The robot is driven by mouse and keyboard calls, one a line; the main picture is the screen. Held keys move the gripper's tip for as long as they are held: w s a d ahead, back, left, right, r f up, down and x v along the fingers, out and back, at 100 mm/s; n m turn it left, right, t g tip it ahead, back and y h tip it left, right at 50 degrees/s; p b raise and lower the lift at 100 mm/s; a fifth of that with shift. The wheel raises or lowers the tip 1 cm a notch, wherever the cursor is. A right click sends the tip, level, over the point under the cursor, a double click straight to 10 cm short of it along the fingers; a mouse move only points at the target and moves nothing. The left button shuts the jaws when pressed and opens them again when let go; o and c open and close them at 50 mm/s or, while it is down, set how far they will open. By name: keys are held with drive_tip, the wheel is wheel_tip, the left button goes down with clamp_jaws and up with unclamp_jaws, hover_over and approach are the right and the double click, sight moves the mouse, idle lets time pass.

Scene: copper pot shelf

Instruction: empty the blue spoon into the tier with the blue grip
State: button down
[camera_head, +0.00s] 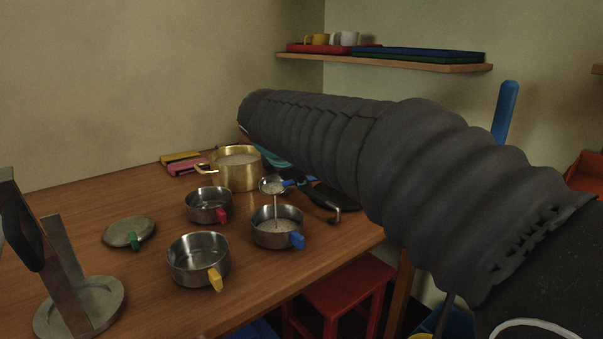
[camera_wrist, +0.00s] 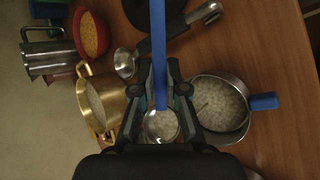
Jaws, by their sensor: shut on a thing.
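My gripper (camera_wrist: 161,92) is shut on the long blue handle of the blue spoon (camera_wrist: 158,45). In the head view the spoon's steel bowl (camera_head: 272,186) hangs above the tier with the blue grip (camera_head: 277,231), and my arm hides most of the gripper. A thin pale stream appears to run from the bowl down into that tier. Pale contents show in the spoon bowl (camera_wrist: 161,126) in the wrist view. The blue-grip tier (camera_wrist: 246,127) lies right of the spoon there and holds pale, lumpy contents.
A brass pot (camera_head: 238,174) with pale contents stands behind. Tiers with a red grip (camera_head: 208,208) and a yellow grip (camera_head: 198,262) stand left, near a lid (camera_head: 128,231). A red bowl (camera_wrist: 90,34) and a ladle (camera_wrist: 125,64) show in the wrist view.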

drive_tip(key=shift+s+f+t+b, duration=0.1)
drive_tip(key=shift+s+t+b, duration=0.2)
drive_tip(key=shift+t+b, duration=0.6)
drive_tip(key=shift+s+d+m+t+b, duration=0.2)
drive_tip(key=shift+t+b, duration=0.75)
drive_tip(key=shift+b, duration=2.1)
drive_tip(key=shift+s+a+m+t+b, duration=0.15)
drive_tip(key=shift+m+t+b, duration=0.6)
drive_tip(key=shift+b, duration=2.3)
drive_tip(key=shift+s+d+t, duration=0.1)
drive_tip(key=shift+d+t, duration=0.05)
drive_tip(key=shift+t, duration=0.15)
drive_tip(key=shift+s+d+f+m+t+h+b, duration=0.1)
drive_tip(key=shift+s+f+m+t+b, duration=0.15)
drive_tip(key=shift+t, duration=0.7)
drive_tip(key=shift+s+m+t+h+b, duration=0.15)
drive_tip(key=shift+m+t, duration=0.25)
drive_tip(key=shift+t, duration=0.5)
drive_tip(key=shift+s+d+f+m+t+h+b, duration=0.1)
drive_tip(key=shift+s+f+m+t, duration=0.15)
drive_tip(key=shift+t, duration=0.7)
drive_tip(key=shift+r, duration=0.1)
